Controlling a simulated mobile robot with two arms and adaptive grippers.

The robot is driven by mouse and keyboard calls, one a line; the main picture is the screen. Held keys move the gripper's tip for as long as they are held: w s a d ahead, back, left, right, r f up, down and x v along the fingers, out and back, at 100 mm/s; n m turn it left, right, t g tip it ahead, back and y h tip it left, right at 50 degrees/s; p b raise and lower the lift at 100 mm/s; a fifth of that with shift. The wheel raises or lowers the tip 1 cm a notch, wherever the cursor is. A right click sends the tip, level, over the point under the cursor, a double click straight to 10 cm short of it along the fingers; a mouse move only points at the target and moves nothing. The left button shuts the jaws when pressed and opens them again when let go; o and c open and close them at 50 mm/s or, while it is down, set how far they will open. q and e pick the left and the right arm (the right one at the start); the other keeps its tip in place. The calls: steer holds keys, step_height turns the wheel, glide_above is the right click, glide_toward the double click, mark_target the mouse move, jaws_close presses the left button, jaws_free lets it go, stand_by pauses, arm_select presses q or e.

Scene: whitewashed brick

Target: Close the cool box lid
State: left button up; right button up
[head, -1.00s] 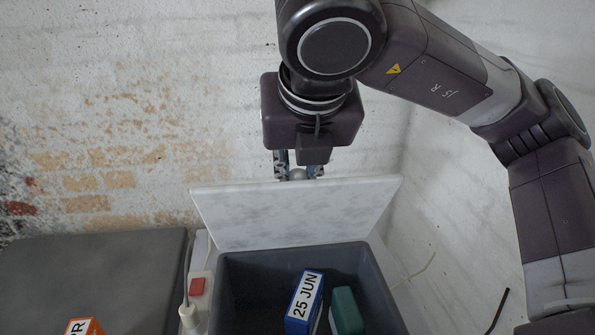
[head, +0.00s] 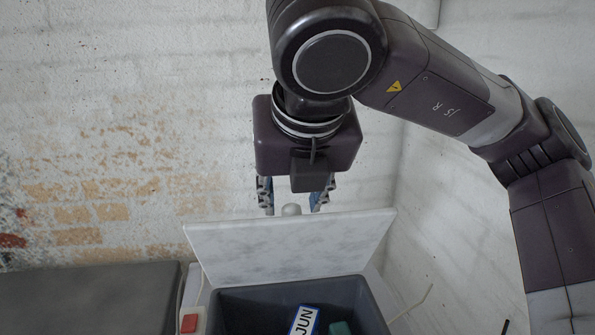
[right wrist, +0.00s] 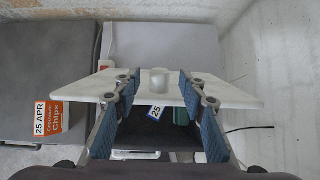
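The cool box (head: 240,300) is a dark grey open bin at the bottom of the head view. Its white marbled lid (head: 290,250) stands raised at the back of the box, and a round knob (head: 291,210) shows at the lid's top edge. My right gripper (head: 292,205) is open above that edge, its fingers on either side of the knob with gaps. In the right wrist view the lid (right wrist: 215,92) lies across the picture, and the knob (right wrist: 158,80) sits between the open fingers (right wrist: 159,84). My left gripper is not in view.
A blue-and-white box (head: 304,321) and a green item (head: 340,328) are inside the cool box. A grey surface (head: 85,300) lies to the left, with an orange chips box (right wrist: 47,119) on it. A red-switched socket (head: 189,322) is beside the cool box. A brick wall stands behind.

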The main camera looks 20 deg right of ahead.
steer(key=v, duration=0.9)
steer(key=shift+s+r, duration=0.2)
steer(key=shift+r, duration=0.15)
